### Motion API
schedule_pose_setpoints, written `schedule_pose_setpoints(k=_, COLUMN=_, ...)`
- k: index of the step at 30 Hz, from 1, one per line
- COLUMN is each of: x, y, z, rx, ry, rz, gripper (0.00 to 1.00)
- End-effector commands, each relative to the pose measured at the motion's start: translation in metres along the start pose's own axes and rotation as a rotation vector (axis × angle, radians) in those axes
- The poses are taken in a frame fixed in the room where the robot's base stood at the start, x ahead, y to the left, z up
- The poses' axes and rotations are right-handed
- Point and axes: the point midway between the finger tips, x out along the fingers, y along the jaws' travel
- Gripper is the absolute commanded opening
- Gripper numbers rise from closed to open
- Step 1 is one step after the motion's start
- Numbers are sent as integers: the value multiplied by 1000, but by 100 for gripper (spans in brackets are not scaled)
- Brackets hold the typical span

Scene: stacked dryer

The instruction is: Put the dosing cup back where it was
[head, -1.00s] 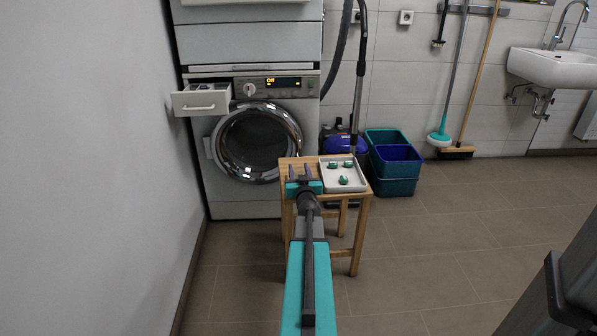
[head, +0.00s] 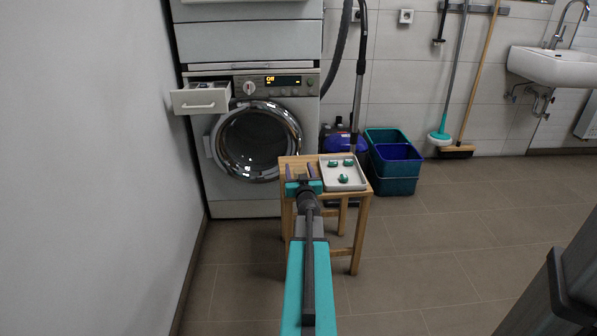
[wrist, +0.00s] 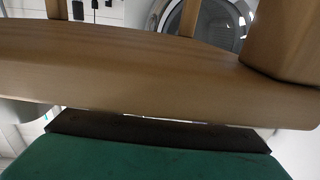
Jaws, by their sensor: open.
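My gripper (head: 300,170) is open at the left part of a small wooden stool (head: 351,214), with its two dark fingers spread apart over or beside the top. No dosing cup can be made out clearly in either view; the space between the fingers is too small to read. In the wrist view the stool's wooden edge (wrist: 150,80) fills the middle, and my teal gripper body (wrist: 150,158) with a dark bar lies below it.
A white tray (head: 331,183) with several small green items (head: 344,179) stands on the stool, right of my gripper. Behind is a washing machine (head: 245,205) with its detergent drawer (head: 200,103) pulled out. Blue and teal bins (head: 397,185) stand right.

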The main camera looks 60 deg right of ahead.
Motion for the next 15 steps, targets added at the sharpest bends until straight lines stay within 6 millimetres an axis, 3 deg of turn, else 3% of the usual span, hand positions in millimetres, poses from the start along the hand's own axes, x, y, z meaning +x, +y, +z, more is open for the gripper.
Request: schedule_pose_setpoints(k=15, x=-43, y=-2, z=-1, rx=0, ry=-1, rz=0, gripper=57)
